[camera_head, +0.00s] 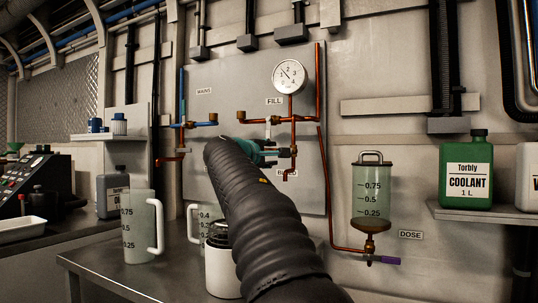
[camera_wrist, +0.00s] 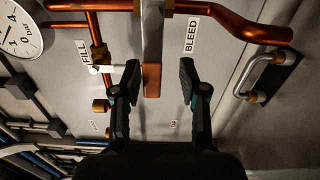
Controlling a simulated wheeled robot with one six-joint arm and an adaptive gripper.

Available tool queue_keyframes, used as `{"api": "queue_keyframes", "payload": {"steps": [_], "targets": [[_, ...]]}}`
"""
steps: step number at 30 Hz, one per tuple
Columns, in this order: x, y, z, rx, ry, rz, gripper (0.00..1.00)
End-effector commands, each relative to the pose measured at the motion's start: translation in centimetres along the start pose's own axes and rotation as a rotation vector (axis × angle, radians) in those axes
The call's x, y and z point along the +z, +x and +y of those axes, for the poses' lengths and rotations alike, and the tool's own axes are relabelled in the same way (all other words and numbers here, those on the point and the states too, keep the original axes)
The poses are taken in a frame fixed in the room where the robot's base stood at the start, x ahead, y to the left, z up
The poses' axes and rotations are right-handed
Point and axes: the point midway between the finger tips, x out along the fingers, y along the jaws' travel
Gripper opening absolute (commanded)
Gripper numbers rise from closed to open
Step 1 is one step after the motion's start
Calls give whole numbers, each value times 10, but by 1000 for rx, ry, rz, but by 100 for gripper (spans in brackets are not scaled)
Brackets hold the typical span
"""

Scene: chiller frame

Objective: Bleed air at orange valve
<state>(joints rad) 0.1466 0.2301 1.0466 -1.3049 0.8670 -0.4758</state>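The orange valve (camera_wrist: 152,80) shows in the wrist view as an orange-tipped grey lever beside the BLEED label (camera_wrist: 191,35). My gripper (camera_wrist: 159,82) is open, with one finger on each side of the orange tip. The tip lies nearer the left finger, with a clear gap to the right one; I cannot tell whether it touches the left finger. In the head view my gripper (camera_head: 287,153) is at the copper pipes below the gauge (camera_head: 290,76).
A white valve handle (camera_wrist: 100,69) is near the FILL label (camera_wrist: 83,52), left of my gripper. A dosing vessel (camera_head: 372,190) with a purple handle (camera_head: 386,260) hangs at right. Jugs (camera_head: 140,225) stand on the table below. A green coolant bottle (camera_head: 467,175) is on the right shelf.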

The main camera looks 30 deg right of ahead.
Motion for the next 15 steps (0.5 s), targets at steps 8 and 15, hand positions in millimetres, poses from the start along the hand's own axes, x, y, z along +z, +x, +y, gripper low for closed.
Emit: {"api": "queue_keyframes", "payload": {"steps": [8,15], "targets": [[0,-19,3,3,1,3,43],[0,-66,1,2,1,5,43]]}}
